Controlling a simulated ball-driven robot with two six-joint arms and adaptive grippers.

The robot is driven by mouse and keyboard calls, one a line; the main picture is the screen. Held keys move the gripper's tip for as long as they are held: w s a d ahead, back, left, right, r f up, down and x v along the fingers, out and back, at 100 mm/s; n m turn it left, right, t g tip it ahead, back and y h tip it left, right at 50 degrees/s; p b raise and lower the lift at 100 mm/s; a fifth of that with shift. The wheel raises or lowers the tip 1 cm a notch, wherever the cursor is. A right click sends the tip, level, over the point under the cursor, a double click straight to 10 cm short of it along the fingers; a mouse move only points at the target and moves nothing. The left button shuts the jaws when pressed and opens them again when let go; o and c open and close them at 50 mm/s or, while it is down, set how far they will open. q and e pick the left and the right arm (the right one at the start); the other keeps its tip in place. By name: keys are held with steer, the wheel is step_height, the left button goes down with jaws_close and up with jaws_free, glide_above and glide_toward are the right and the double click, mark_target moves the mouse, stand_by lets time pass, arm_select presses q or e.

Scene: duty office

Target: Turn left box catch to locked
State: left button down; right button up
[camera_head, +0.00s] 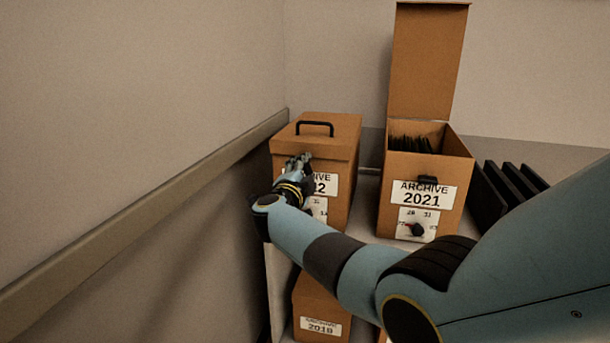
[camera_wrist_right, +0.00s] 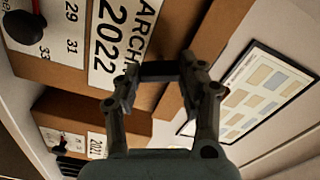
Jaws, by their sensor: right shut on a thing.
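The left box (camera_head: 330,150), brown and labelled ARCHIVE 2022, stands with its lid on. My right gripper (camera_head: 300,161) is at its front face, just under the lid edge, and covers part of the label. In the right wrist view its fingers (camera_wrist_right: 158,80) are shut on a small dark bar, the left box catch (camera_wrist_right: 160,71), between the label and the lid edge. The head view hides this catch behind the gripper. A dark dial knob with a red mark (camera_wrist_right: 25,28) shows lower on the same front. My left gripper is not in view.
The ARCHIVE 2021 box (camera_head: 455,205) stands open to the right, its lid raised, with its own dark catch (camera_head: 428,180) and dial (camera_head: 416,230). A wall with a rail (camera_head: 150,190) runs close on the left. Another box, labelled 2018 (camera_head: 321,327), is below.

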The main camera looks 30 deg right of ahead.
steer(key=shift+f+m+b, duration=0.15)
steer(key=shift+m+b, duration=0.6)
steer(key=shift+m, duration=1.55)
steer(key=o, duration=1.2)
steer(key=shift+c, duration=0.2)
steer(key=shift+s+a, duration=0.2)
steer(key=shift+a, duration=0.1)
steer(key=v, duration=0.7)
steer(key=shift+d, duration=0.1)
